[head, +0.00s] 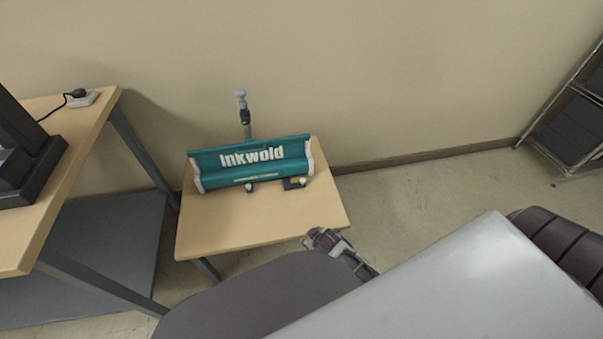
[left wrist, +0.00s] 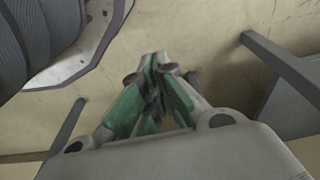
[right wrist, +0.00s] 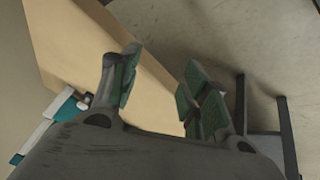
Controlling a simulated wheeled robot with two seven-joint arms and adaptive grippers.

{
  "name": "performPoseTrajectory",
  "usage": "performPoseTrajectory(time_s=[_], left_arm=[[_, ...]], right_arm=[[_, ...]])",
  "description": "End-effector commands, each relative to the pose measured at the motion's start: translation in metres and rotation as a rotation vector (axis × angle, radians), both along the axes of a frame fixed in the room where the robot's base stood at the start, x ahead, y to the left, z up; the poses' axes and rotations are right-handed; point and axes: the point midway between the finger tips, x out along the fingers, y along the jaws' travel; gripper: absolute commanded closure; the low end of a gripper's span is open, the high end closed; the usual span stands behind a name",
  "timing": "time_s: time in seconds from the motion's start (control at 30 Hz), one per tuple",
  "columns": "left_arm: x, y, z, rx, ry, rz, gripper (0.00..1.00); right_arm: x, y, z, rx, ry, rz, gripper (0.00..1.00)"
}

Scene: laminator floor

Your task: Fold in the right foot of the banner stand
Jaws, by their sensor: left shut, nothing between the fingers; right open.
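The teal banner stand (head: 250,162) with white end caps and "Inkwold" lettering sits at the back of a small wooden table. My right gripper (head: 320,238) is open and empty by the table's front right edge, apart from the stand. In the right wrist view the fingers (right wrist: 160,82) are spread, with the stand's end (right wrist: 60,106) at the left. My left gripper (left wrist: 155,72) is shut and empty.
The small table (head: 225,230) has bare wood in front of the stand. A grey post (head: 241,105) rises behind the stand against the wall. A larger workbench (head: 50,190) stands at the left. A shelf rack (head: 570,130) is at the far right.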

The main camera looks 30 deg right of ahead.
Motion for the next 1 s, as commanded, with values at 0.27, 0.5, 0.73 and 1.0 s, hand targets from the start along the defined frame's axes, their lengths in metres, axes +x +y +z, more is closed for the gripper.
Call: performPoseTrajectory(time_s=[0.27,0.5,0.73,1.0], left_arm=[[0.001,0.000,0.003,0.000,-0.001,0.000,1.00],[0.013,0.000,0.030,0.000,-0.017,0.004,1.00],[0.030,0.002,0.087,0.003,-0.045,0.011,1.00],[0.042,0.006,0.160,0.007,-0.078,0.020,1.00]], right_arm=[[0.000,0.001,0.002,0.002,0.001,-0.001,0.54],[-0.006,0.004,0.022,0.018,0.019,-0.022,0.54],[-0.019,0.011,0.063,0.050,0.058,-0.057,0.54],[-0.042,0.017,0.116,0.088,0.112,-0.093,0.54]])
